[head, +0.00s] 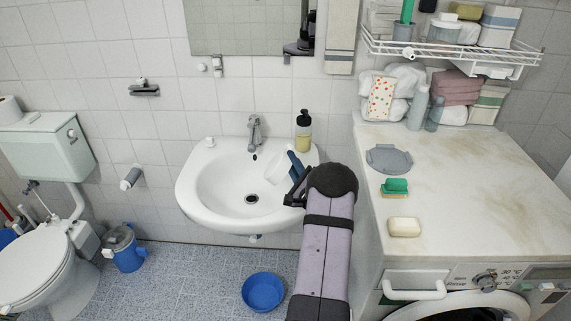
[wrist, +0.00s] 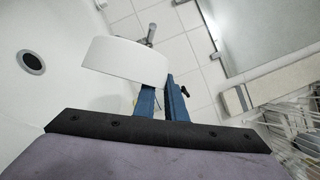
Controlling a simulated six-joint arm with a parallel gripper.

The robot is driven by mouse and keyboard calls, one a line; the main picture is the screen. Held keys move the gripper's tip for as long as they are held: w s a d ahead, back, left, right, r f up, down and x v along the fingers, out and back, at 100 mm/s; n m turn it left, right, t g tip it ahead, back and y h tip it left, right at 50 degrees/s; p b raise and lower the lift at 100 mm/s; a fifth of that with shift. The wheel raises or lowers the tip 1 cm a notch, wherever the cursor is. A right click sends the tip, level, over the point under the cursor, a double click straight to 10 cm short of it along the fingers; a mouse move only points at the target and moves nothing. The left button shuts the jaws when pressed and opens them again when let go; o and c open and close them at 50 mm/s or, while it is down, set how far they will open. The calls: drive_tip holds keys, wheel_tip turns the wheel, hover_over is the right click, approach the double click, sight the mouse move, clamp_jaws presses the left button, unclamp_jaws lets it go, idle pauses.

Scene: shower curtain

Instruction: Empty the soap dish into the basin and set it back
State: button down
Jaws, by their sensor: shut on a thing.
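My gripper (head: 295,166) is over the right side of the white basin (head: 218,200). Its blue fingers are shut on a white dish, the soap dish (head: 279,167), which is steeply tilted above the bowl. In the wrist view the dish (wrist: 125,60) shows as a pale curved band in front of the fingers (wrist: 163,101). The inside of the dish is turned away, so I cannot tell whether it holds anything. The basin's drain (wrist: 31,62) is visible, and no loose object shows in the visible part of the bowl.
A soap bottle (head: 303,132) stands on the basin's back right rim, behind my gripper, near the tap (head: 255,133). To the right, the washing machine top (head: 480,190) bears a cream soap bar (head: 404,227), a green sponge (head: 394,188) and a grey lid (head: 388,158).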

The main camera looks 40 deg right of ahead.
drive_tip(key=shift+s+d+f+m+t+h+b, duration=0.3)
drive_tip(key=shift+s+d+f+m+h+b, duration=0.35)
drive_tip(key=shift+m, duration=0.35)
drive_tip(key=shift+w+r, duration=0.1)
drive_tip(key=shift+r, duration=0.05)
drive_tip(key=shift+a+r+p, duration=0.1)
drive_tip(key=shift+r+p, duration=0.15)
drive_tip(key=shift+p, duration=1.05)
drive_tip(key=shift+f, duration=0.2)
drive_tip(key=shift+w+r+y, duration=0.1)
drive_tip(key=shift+y, duration=0.25)
